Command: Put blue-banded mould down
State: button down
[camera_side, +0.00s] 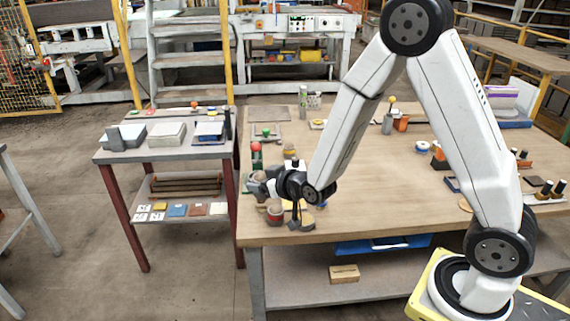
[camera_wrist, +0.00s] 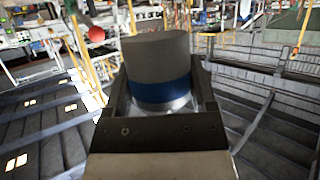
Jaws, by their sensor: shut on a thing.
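The blue-banded mould (camera_wrist: 158,60) is a dark grey cylinder with a blue band above a pale lower rim. In the wrist view it sits between the two fingers of my gripper (camera_wrist: 160,92), which is shut on it. In the side view my gripper (camera_side: 264,186) is at the left front part of the wooden table (camera_side: 350,190). The mould is small and hard to make out there, and I cannot tell whether it touches the table.
A red-banded mould (camera_side: 275,213) stands close in front of my gripper, near the table's front left corner. A green-and-red item (camera_side: 257,155) stands behind. A side table (camera_side: 150,153) with trays is to the left. The table's middle is mostly clear.

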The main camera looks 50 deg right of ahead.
jog(key=shift+r+n+y, duration=0.3)
jog(key=shift+y, duration=0.1)
jog(key=shift+f, duration=0.1)
jog(key=shift+d+f+m+h, duration=0.1)
jog(key=shift+f+m+h, duration=0.75)
jog(key=shift+h, duration=0.25)
jog(key=f+m+h, duration=0.1)
jog(key=s+f+m+h, duration=0.1)
jog(key=shift+s+d+m+g+h, duration=0.15)
jog(key=shift+d+m+g+h, duration=0.15)
jog(key=shift+d+g, duration=0.1)
jog(key=shift+s+d+f+m+g+h, duration=0.2)
jog(key=shift+s+f+m+g+h, duration=0.15)
jog(key=shift+s+f+m+h, duration=0.25)
jog(key=shift+s+d+f+m+g+h, duration=0.3)
jog(key=shift+s+f+m+h, duration=0.15)
jog(key=shift+s+m+h, duration=0.15)
jog(key=shift+s+d+f+m+g+h, duration=0.15)
jog(key=shift+s+f+m+g+h, duration=0.2)
jog(key=shift+s+f+m+h, duration=0.3)
jog(key=shift+w+r, duration=0.1)
jog(key=shift+r, duration=0.05)
